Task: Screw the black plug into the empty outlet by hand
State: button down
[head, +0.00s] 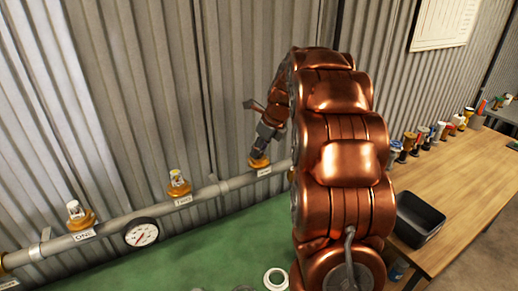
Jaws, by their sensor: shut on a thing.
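My gripper (263,143) is at the third brass outlet (258,162) on the grey pipe. It points down and is shut on a small dark piece just above the outlet's brass collar, which fits the black plug. The plug is too small and too covered by the fingers to tell how it sits or whether it touches the thread. Outlet ONE (76,215) and outlet TWO (179,184) each carry a white-topped fitting on a brass collar.
A round gauge (141,233) hangs on the pipe (112,224). A white ring (276,279) lies on the green surface (215,251). At right, a wooden bench (455,178) holds a black bin (415,220) and several bottles. My arm covers the middle.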

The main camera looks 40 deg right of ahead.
jog(key=m+h, duration=0.1)
jog(key=m, duration=0.3)
jog(key=shift+m+h, duration=0.3)
jog(key=shift+h, duration=0.1)
jog(key=shift+m, duration=0.6)
jog(key=c, duration=0.7)
grip_release()
jog(key=shift+a+m+h, duration=0.1)
jog(key=shift+m+h, duration=0.2)
